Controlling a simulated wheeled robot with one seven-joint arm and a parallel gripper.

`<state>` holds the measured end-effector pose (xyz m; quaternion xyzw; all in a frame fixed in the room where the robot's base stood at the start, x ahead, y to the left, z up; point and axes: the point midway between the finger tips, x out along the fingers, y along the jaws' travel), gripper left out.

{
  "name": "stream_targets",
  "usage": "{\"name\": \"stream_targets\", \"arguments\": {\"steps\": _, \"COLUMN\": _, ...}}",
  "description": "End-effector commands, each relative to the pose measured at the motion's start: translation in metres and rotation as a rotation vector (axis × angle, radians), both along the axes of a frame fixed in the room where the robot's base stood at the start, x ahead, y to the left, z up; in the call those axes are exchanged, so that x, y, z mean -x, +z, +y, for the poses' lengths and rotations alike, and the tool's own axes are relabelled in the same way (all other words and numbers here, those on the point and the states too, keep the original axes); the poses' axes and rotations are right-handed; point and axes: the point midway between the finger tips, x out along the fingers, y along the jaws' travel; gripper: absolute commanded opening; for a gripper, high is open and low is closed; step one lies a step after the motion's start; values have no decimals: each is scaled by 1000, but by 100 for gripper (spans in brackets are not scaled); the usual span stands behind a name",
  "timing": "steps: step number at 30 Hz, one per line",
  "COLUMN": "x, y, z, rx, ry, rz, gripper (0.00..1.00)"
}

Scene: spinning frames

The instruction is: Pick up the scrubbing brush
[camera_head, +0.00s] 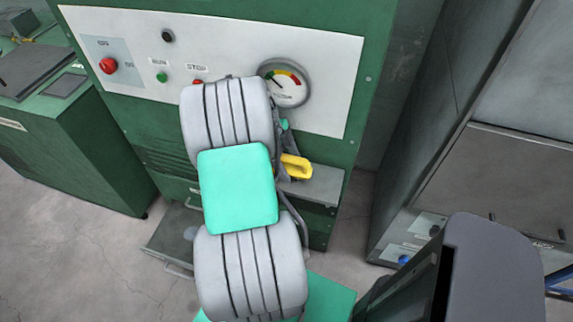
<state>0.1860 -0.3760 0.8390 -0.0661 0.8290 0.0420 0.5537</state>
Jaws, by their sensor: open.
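A yellow object (297,167), which looks like the scrubbing brush, sits at the left end of a small grey shelf on the front of the green machine. Its left side is hidden behind my arm, and its bristles cannot be made out. My gripper (281,158) shows only as a narrow dark grey part just left of the yellow object. Most of it is hidden behind my arm's grey and teal links. It is open. Whether a finger touches the yellow object cannot be told.
The grey shelf (322,186) juts from the green machine (345,155), below a white panel (235,50) with buttons and a round gauge (287,84). An open grey drawer (172,240) is low at left. A grey cabinet (455,130) stands at right, with bare floor between.

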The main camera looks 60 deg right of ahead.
Motion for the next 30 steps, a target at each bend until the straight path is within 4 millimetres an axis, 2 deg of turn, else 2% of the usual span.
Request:
{"name": "stream_targets", "arguments": {"steps": 8, "x": 2, "y": -6, "z": -1, "rx": 1, "ry": -1, "rz": -1, "gripper": 76}}
{"name": "stream_targets", "arguments": {"steps": 30, "x": 2, "y": -6, "z": 0, "rx": 1, "ry": 0, "rz": -1, "gripper": 15}}
